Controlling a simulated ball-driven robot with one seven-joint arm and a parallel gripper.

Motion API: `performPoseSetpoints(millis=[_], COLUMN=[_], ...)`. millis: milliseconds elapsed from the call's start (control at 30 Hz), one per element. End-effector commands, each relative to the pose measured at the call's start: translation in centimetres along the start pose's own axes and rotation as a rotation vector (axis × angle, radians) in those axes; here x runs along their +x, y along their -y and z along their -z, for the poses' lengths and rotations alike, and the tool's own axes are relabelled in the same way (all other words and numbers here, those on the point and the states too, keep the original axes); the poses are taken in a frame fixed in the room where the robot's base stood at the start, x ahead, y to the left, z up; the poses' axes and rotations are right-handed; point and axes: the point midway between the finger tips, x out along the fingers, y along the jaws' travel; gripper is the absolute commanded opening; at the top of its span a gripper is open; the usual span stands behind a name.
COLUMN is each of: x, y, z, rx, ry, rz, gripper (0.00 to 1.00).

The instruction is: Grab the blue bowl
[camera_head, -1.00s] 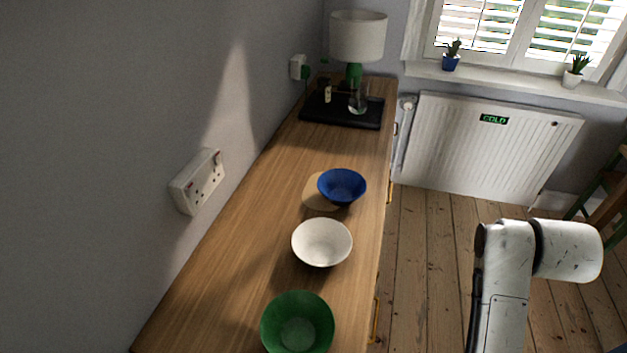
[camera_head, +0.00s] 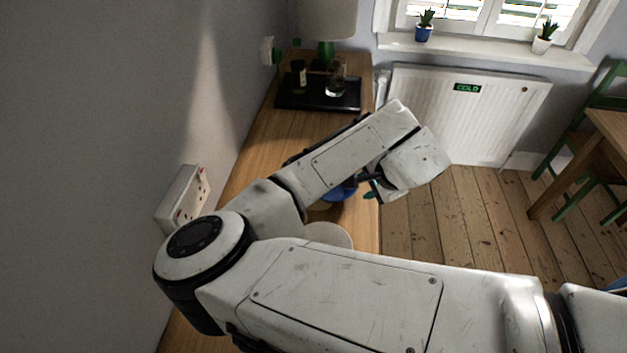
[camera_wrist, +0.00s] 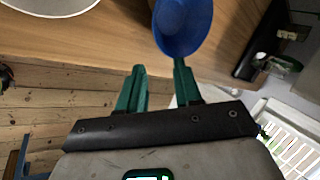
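The blue bowl (camera_head: 343,194) stands on the wooden counter, mostly hidden behind my arm in the head view. In the wrist view the blue bowl (camera_wrist: 183,27) is at the top centre, cut by the frame's upper edge. My gripper (camera_wrist: 160,67) has two green fingers that stand apart with nothing between them. The right finger's tip is close to the bowl's rim; I cannot tell whether it touches. In the head view only a small part of the fingers shows beside the bowl, at the counter's right edge.
A white bowl (camera_head: 328,234) stands nearer on the counter (camera_head: 258,148), partly covered by my arm. A black tray (camera_head: 318,97) with a bottle and a glass vessel is farther back, near a lamp. A wall socket (camera_head: 184,200) is left. Open floor (camera_head: 450,215) lies right.

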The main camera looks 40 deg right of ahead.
Motion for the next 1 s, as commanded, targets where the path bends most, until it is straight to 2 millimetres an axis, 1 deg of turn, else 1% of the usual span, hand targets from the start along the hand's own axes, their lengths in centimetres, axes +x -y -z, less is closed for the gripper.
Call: performPoseSetpoints(millis=[33,133,400,500,667,900,1000], x=[0.1,0.8,4.7,5.6,6.5,9.8,10.7], y=[0.0,-0.2,-0.3,-0.3,-0.4,-0.8,-0.8], z=[-0.8,-1.5,-1.6,-1.6,-1.5,-1.3,-1.3], rx=[0.014,0.024,0.023,0.023,0.024,0.024,0.024], ry=[0.019,0.034,0.034,0.033,0.033,0.033,0.033], rz=[-0.003,-0.010,-0.011,-0.009,-0.010,-0.009,-0.009], gripper=[0.34,0.34,0.34,0.34,0.34,0.34,0.34])
